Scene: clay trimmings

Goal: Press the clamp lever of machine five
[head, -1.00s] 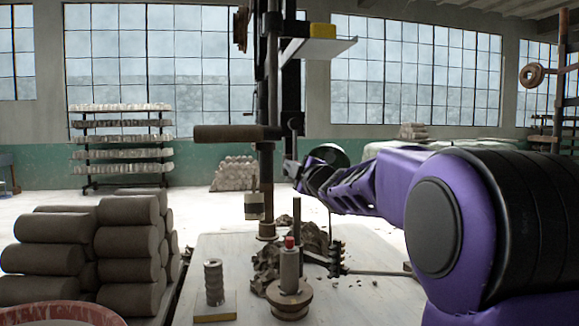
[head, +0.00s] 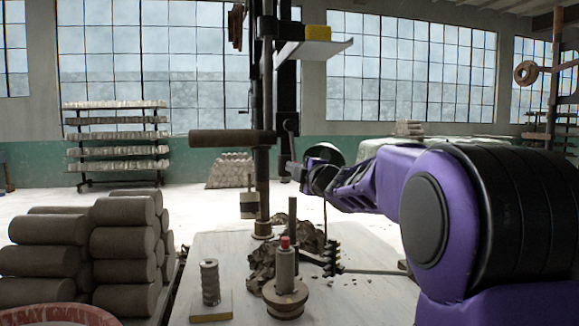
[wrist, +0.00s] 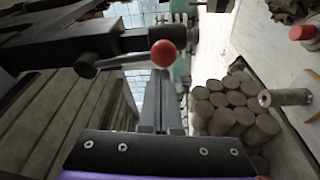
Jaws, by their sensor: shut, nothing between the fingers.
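In the wrist view a dark lever with a red ball knob (wrist: 164,53) crosses at the upper middle, on a dark metal machine frame (wrist: 60,45). I take it for the clamp lever; no machine number is readable. My gripper (wrist: 160,78) is shut and empty, and its fingertips show just below the knob in the picture. I cannot tell whether they touch it. In the head view my arm reaches to a tall machine column (head: 264,195) above the table. There the fingertips and the red knob cannot be made out.
The pale table (head: 205,255) holds a red-topped post on a round base (head: 285,295), a ribbed cylinder (head: 210,283) and clay trimmings (head: 262,270). Stacked clay rolls (head: 125,240) stand at the left. A shelf with a yellow block (head: 318,33) juts from the column.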

